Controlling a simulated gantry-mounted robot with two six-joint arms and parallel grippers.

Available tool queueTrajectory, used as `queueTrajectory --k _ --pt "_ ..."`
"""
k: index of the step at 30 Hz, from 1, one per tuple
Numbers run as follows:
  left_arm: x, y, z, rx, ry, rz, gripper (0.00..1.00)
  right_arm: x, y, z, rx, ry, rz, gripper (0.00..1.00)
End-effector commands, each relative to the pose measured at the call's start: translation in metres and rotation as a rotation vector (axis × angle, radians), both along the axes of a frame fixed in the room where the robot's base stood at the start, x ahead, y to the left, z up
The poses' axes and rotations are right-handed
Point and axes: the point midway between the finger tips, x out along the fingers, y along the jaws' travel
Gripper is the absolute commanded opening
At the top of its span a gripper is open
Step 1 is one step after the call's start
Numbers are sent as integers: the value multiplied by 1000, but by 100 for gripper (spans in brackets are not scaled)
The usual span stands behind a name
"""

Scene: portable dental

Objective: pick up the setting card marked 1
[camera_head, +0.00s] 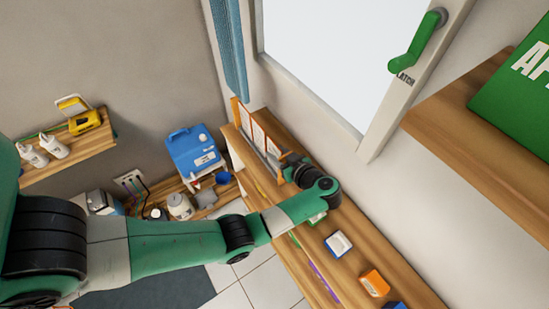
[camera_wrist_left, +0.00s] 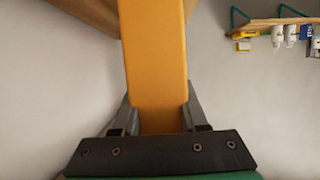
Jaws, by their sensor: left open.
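Several pale cards with orange-brown edges (camera_head: 261,137) stand in a wooden holder on the shelf under the window. Their marks are too small to read, so I cannot tell which is card 1. My left gripper (camera_head: 285,163) is at the right end of this row, partly hidden by its own wrist. In the left wrist view its open fingers (camera_wrist_left: 158,108) stand on either side of a flat orange-yellow slab (camera_wrist_left: 155,60). I cannot tell whether the slab is a card or part of the holder, or whether the fingers touch it. My right gripper is not in view.
The wooden shelf (camera_head: 375,255) carries a white-and-blue block (camera_head: 338,243) and an orange block (camera_head: 374,282) in front of the holder. The window frame (camera_head: 372,145) rises close behind. A blue case (camera_head: 193,150) stands on a lower shelf to the left.

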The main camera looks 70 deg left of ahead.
Motion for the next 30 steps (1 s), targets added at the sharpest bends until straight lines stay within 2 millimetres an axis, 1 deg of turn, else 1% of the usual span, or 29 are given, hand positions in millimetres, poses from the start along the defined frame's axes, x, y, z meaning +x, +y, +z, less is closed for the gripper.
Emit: queueTrajectory --k 1,3,10,11,12,17,18,30 --pt "-2 8 -4 0 1 2 42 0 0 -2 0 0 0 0" --pt "-3 14 -6 0 1 2 42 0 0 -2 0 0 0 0" --pt "-3 16 -7 0 0 -1 42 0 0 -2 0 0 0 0" --pt "-3 16 -7 0 0 -1 39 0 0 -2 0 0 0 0" --pt "-3 16 -7 0 0 -1 32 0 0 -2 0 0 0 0" --pt "-3 16 -7 0 0 -1 3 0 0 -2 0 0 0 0" --pt "-3 16 -7 0 0 -1 0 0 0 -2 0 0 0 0" --pt "-3 15 -6 0 0 -1 0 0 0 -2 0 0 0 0"
